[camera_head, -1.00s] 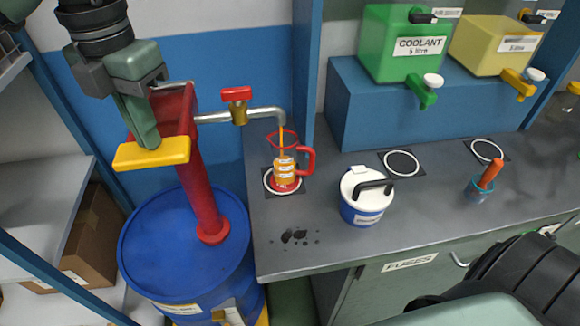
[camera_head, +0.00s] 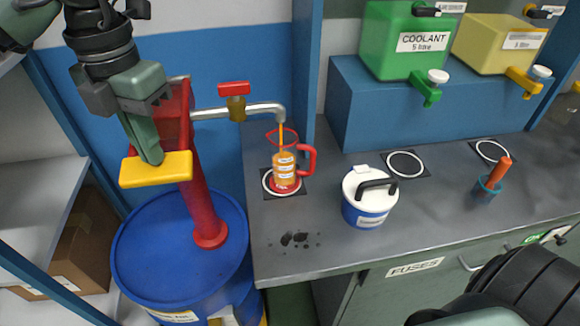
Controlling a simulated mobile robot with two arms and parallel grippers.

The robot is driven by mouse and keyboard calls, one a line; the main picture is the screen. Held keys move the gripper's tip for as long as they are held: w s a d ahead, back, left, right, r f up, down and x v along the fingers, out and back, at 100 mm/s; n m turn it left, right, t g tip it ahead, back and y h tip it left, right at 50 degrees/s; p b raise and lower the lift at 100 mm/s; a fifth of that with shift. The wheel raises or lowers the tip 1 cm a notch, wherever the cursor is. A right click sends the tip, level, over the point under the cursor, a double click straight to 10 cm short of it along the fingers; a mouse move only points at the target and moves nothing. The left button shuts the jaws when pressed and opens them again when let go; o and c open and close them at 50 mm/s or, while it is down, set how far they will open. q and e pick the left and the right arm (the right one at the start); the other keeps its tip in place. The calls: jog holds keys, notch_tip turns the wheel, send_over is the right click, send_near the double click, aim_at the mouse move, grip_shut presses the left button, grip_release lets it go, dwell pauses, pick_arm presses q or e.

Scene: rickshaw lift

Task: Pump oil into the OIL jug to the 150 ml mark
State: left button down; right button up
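The OIL jug (camera_head: 284,168), clear with a red rim, handle and base, stands upright on a ringed pad under the spout (camera_head: 268,108). A thin orange stream falls into it, and orange oil fills much of its body; its marks are too small to read. The red pump (camera_head: 203,190) rises from a blue drum (camera_head: 150,240) and has a yellow handle (camera_head: 155,169). My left gripper (camera_head: 152,160) points down, fingertips at the handle's top; whether the fingers are closed around it is unclear. My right arm shows at lower right, its gripper out of view.
A white-lidded blue pot (camera_head: 368,200) stands right of the jug. A cup with an orange-handled tool (camera_head: 487,187) is farther right. Green coolant (camera_head: 410,45) and yellow (camera_head: 495,45) containers sit on a raised shelf. Dark spots mark the bench (camera_head: 300,255) front.

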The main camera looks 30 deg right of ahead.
pick_arm(q)
notch_tip(320, 180, up, 10)
jog(key=p, duration=0.8)
jog(key=shift+r, duration=0.25)
notch_tip(320, 180, up, 6)
jog(key=p, duration=0.4)
jog(key=shift+p, duration=0.3)
